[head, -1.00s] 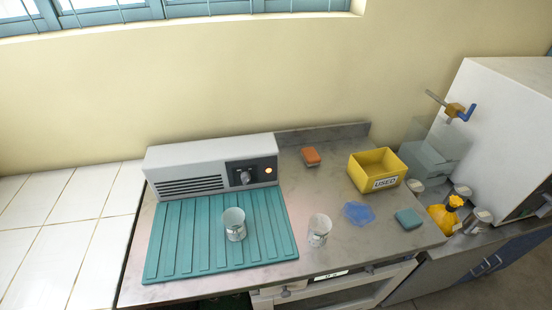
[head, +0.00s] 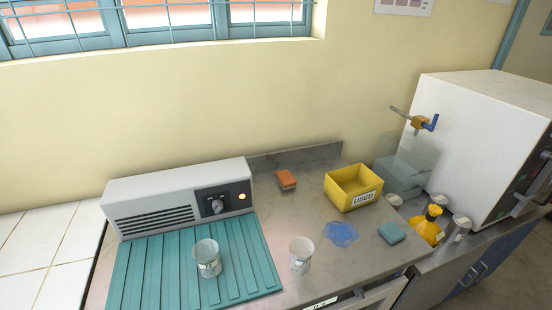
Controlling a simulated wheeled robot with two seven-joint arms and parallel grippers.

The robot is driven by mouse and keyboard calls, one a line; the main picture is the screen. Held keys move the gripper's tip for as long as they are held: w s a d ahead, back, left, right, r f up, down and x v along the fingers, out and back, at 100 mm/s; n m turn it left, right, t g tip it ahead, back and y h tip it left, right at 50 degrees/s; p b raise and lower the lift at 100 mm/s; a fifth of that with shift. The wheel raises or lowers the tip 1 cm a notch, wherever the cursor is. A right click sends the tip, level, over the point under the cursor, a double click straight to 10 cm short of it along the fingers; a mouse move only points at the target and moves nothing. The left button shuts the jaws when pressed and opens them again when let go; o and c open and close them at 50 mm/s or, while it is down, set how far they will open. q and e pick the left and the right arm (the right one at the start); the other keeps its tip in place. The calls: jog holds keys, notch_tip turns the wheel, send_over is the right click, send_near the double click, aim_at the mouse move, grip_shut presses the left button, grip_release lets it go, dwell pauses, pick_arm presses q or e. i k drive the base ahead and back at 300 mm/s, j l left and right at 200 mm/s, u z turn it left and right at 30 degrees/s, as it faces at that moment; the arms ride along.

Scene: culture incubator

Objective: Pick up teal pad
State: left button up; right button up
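The teal pad (head: 391,233) is a small block lying flat on the metal counter in the head view. It is near the counter's right front corner, right of a blue translucent piece (head: 340,233) and in front of the yellow bin. Neither of my grippers shows in the head view.
A yellow bin marked USED (head: 353,188) stands behind the pad. An orange sponge (head: 286,180), two clear cups (head: 207,258) (head: 301,254), a ribbed teal mat (head: 150,272) and a grey device (head: 178,197) are to the left. A yellow bottle (head: 429,226) and white incubator (head: 474,140) are right.

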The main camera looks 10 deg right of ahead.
aim_at(391, 232)
jog(key=z, duration=1.25)
